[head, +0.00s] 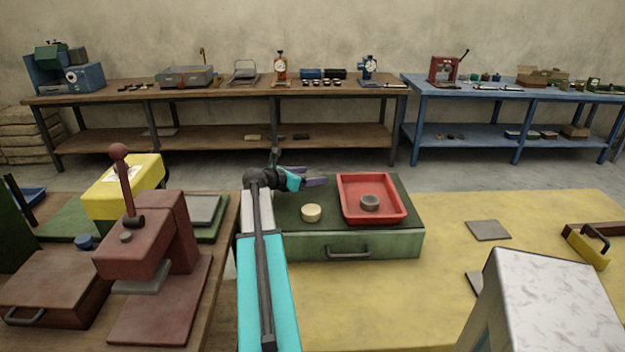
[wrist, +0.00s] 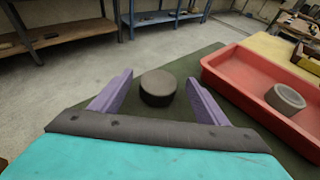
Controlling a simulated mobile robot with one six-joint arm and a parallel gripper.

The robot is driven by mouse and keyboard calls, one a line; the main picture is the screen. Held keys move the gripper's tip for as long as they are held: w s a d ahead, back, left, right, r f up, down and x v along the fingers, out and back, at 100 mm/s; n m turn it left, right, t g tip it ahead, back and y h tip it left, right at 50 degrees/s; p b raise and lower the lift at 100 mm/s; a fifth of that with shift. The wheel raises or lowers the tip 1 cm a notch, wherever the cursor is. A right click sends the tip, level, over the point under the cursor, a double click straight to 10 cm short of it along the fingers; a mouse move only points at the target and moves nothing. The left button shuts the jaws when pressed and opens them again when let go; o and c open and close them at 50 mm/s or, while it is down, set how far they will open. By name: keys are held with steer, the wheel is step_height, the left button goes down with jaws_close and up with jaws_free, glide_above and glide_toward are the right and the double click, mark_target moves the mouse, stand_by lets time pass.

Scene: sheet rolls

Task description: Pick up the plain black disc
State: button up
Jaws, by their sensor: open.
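A plain black disc (wrist: 158,88) stands on the dark green top of a box in the wrist view. It is between and slightly beyond the two purple fingers of my gripper (wrist: 160,98), with a gap on each side. My gripper is open and empty. In the head view my gripper (head: 316,181) is over the far part of the green box (head: 390,243), left of the red tray; I cannot make out the black disc there, and the gripper may hide it.
A red tray (head: 347,214) on the box holds a grey disc with a paler, recessed-looking top (head: 369,203). A cream disc (head: 311,212) sits nearer on the box. A dark red press (head: 150,250) stands left. The yellow tabletop (head: 390,300) in front is mostly clear.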

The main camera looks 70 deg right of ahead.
stand_by(0.4)
steer(key=c, duration=1.2)
steer(key=shift+o, duration=0.2)
steer(key=shift+r, duration=0.1)
steer(key=shift+r+b, duration=0.3)
steer(key=shift+r, duration=1.5)
steer(key=s+a, duration=0.2)
steer(key=a, duration=0.2)
steer(key=s+a+b, duration=0.1)
steer(key=s+a, duration=0.1)
steer(key=a, duration=0.2)
steer(key=s+a+b, duration=0.1)
steer(key=s+a, duration=0.2)
steer(key=a, duration=0.1)
steer(key=shift+a+r, duration=0.1)
steer(key=shift+r, duration=0.25)
steer(key=shift+s+a+r+b, duration=0.15)
steer(key=shift+s+a+b, duration=0.1)
steer(key=shift+a+b, duration=0.25)
steer(key=shift+s+a+r+b, duration=0.1)
steer(key=shift+s+a+b, duration=0.1)
steer(key=shift+a+b, duration=0.3)
steer(key=shift+d, duration=0.1)
